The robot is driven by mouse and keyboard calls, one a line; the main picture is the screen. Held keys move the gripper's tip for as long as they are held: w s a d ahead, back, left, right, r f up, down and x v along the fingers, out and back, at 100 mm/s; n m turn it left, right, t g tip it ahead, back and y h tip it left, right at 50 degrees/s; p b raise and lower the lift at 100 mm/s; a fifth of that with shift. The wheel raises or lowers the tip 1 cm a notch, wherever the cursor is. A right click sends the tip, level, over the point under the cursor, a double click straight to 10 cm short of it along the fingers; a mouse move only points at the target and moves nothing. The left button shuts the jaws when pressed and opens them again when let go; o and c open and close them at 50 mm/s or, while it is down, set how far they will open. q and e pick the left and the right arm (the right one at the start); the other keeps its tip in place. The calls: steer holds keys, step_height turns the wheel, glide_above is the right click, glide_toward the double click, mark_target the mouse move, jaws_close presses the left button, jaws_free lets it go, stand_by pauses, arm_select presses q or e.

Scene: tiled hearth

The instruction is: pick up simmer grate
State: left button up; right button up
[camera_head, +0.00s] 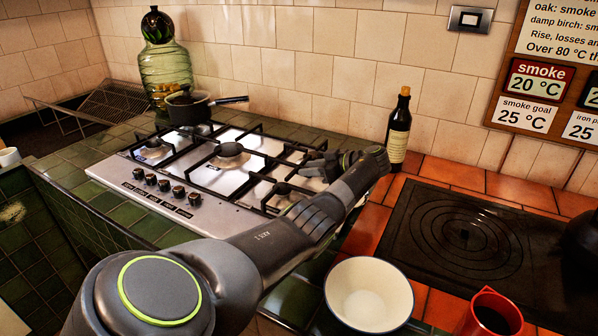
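The gas hob (110,172) has black pan-support grates over its steel top. I cannot single out a separate simmer grate, and part of the hob's right side is hidden behind my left arm and gripper. My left gripper (312,164) is low over the right rear part of the hob, its dark fingers against the dark bars. I cannot tell whether it touches them, is open, or holds something. My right gripper is not in view.
A dark saucepan (188,107) stands at the hob's back, before a green glass jar (165,70). A bottle (398,130) stands right of my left gripper. A white bowl (368,294), a red mug (492,314) and a black hotplate (468,240) are at the right front.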

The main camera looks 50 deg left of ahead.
arm_select(q)
steer(key=shift+d, duration=0.1)
jaws_close()
stand_by(1.2)
steer(key=shift+w+r, duration=0.1)
